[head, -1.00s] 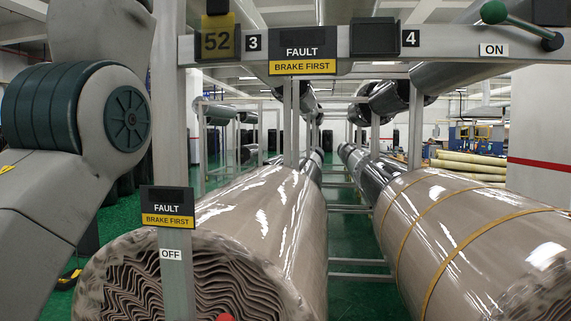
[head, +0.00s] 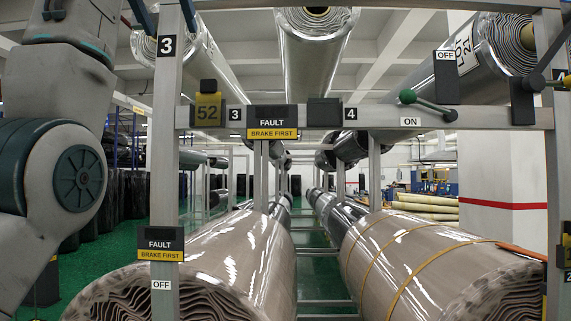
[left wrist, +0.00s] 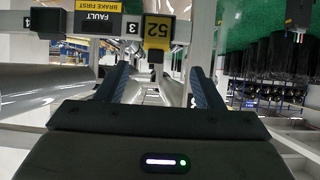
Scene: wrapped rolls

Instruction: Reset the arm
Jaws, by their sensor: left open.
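My left arm (head: 65,170) rises along the left side of the head view. Its left gripper (head: 171,28) shows only in part at the top left, with two dark blue fingers near the upright marked 3. In the left wrist view, which is upside down, the gripper (left wrist: 160,68) is open with nothing between its fingers. The yellow 52 tag (left wrist: 158,33) and the FAULT sign (left wrist: 98,20) appear beyond the fingertips. The fingers look clear of the tag, though the exact gap cannot be told. My right gripper is out of view.
A grey rack crossbar (head: 380,118) carries a green-knobbed lever (head: 428,104) beside the ON label. Wrapped rolls lie low at left (head: 215,260) and right (head: 420,255); more hang above (head: 315,55). A post (head: 165,200) with an OFF label stands close to my arm.

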